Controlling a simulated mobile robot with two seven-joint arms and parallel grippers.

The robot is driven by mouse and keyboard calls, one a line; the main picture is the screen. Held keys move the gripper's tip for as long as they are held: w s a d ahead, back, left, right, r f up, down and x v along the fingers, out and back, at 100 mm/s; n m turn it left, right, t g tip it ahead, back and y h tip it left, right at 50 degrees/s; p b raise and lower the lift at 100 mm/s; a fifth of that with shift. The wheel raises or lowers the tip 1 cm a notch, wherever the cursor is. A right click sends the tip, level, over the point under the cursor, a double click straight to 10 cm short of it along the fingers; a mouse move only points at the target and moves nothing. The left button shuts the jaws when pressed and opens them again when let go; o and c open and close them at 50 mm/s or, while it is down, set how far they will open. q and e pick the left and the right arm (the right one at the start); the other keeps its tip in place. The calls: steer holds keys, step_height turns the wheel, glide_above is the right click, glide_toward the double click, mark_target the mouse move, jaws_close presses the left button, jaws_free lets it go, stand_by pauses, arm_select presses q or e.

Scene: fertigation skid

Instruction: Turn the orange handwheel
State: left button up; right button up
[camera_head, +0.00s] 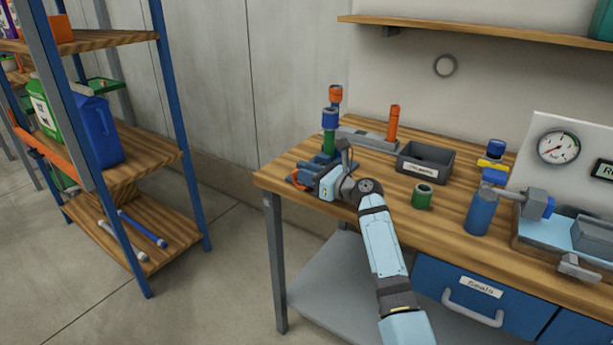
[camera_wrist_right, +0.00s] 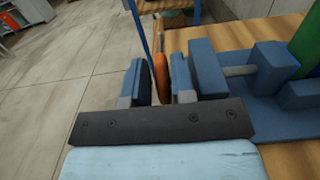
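The orange handwheel (camera_head: 299,181) shows in the head view as a small orange edge at the left end of a blue vise (camera_head: 316,164). The right gripper (camera_head: 318,183) is at the handwheel, near the bench's left corner. The vise body (camera_wrist_right: 236,72) is just right of the fingers and holds a green cylinder (camera_head: 329,144). My wrist hides part of the wheel in the head view. My left gripper is out of view.
A shelf rack (camera_head: 180,120) stands left, with open floor between.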

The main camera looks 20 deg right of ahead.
steer(key=shift+w+a, duration=0.25)
jaws_close()
steer(key=shift+r, duration=0.15)
